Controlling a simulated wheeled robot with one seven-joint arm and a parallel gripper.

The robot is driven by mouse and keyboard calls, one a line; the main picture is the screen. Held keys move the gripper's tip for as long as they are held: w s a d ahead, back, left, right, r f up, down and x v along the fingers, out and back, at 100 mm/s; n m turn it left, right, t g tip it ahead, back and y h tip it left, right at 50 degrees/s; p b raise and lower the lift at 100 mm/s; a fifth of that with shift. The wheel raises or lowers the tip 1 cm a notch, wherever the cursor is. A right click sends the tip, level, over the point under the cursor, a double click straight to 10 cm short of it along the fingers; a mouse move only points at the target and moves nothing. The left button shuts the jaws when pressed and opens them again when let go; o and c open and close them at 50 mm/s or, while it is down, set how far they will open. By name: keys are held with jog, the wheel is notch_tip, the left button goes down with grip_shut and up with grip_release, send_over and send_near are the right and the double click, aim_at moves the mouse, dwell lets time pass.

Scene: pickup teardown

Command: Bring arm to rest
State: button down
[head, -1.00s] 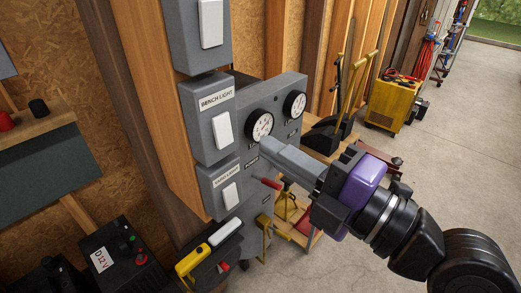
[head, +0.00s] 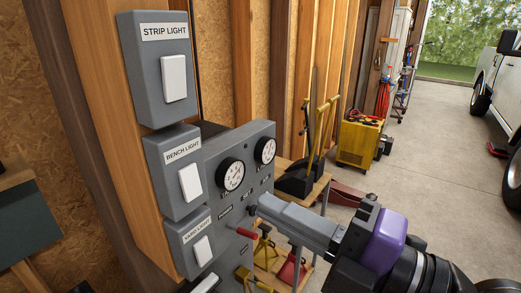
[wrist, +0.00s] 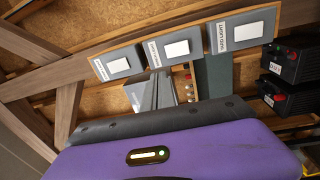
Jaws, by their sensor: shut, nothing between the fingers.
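My gripper (head: 262,204) shows at the lower middle of the head view, with its grey fingers together and pointing left toward the grey gauge panel (head: 232,150). The purple wrist housing (head: 384,240) is behind the fingers. In the head view the fingertips overlap the panel's right part, and I cannot tell whether they touch it. In the wrist view the purple housing (wrist: 180,150) fills the bottom and the fingertips are not clearly seen. Nothing shows between the fingers.
Strip light (head: 174,78), bench light (head: 190,182) and yard light (head: 202,250) switch boxes line a wooden post left of the gripper. A red-handled lever (head: 247,233) is close below the fingers. A yellow cart (head: 358,142) stands further back. Open concrete floor (head: 440,160) lies right.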

jog(key=w+d+r+m+t+h, duration=0.1)
jog(key=w+d+m+t+h, duration=0.1)
jog(key=d+m+t, duration=0.35)
jog(key=w+d+r+m+t+h, duration=0.1)
jog(key=w+d+m+t+h, duration=0.15)
jog(key=m, duration=0.55)
jog(key=s+d+f+m+t+h, duration=0.1)
jog(key=s+d+f+m+h, duration=0.3)
jog(key=d+f+m+h, duration=0.45)
jog(key=s+f+m+g+h, duration=0.1)
jog(key=s+f+m+g, duration=0.2)
jog(key=s+f, duration=0.8)
jog(key=s+f+m+g+h, duration=0.1)
jog(key=s+f+m+g, duration=0.1)
jog(key=s+f, duration=0.9)
jog(key=s+m, duration=0.1)
jog(key=s, duration=0.4)
jog(key=shift+f+g, duration=0.3)
jog(key=shift+g, duration=0.1)
jog(key=shift+s, duration=0.1)
